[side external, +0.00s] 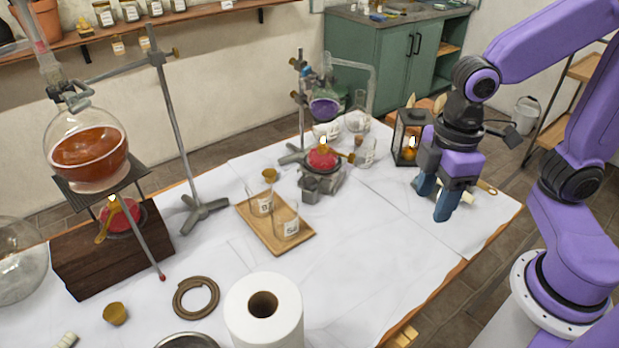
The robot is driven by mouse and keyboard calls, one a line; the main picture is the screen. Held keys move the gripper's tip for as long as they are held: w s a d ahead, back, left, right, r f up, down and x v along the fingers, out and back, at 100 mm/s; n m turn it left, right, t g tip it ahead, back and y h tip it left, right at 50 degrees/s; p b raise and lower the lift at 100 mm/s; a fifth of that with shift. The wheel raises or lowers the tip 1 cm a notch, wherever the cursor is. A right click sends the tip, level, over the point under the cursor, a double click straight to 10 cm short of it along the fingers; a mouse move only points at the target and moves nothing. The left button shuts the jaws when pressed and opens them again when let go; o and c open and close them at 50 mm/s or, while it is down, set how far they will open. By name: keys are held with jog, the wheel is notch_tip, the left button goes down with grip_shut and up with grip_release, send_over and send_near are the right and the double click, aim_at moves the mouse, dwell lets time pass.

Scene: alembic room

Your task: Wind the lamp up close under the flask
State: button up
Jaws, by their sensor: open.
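A red lamp (321,160) with a lit flame sits on a small grey metal jack (322,182) in the middle back of the table. A round flask of purple liquid (323,109) hangs on a stand above it, with a visible gap over the flame. A brass-coloured piece (347,157) sticks out to the right of the lamp. My gripper (433,207) is open, pointing down low over the table's right part, well to the right of the jack. A pale cylindrical thing (458,194) lies partly hidden behind its fingers.
A black lantern (408,138) stands between gripper and jack, farther back. Glassware (366,152) stands just right of the jack. A wooden tray (252,226) with beakers lies in front of it. A second lamp (118,216) burns under an orange flask (88,152). The front-right cloth is clear.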

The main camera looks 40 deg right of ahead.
jog(key=w+a, duration=0.4)
jog(key=w, duration=0.7)
jog(key=n, duration=0.2)
send_over(309, 181)
notch_tip(309, 181, down, 11)
jog(key=shift+m, duration=0.3)
notch_tip(309, 181, down, 12)
jog(key=shift+w+d+r, duration=0.1)
jog(key=c, duration=0.8)
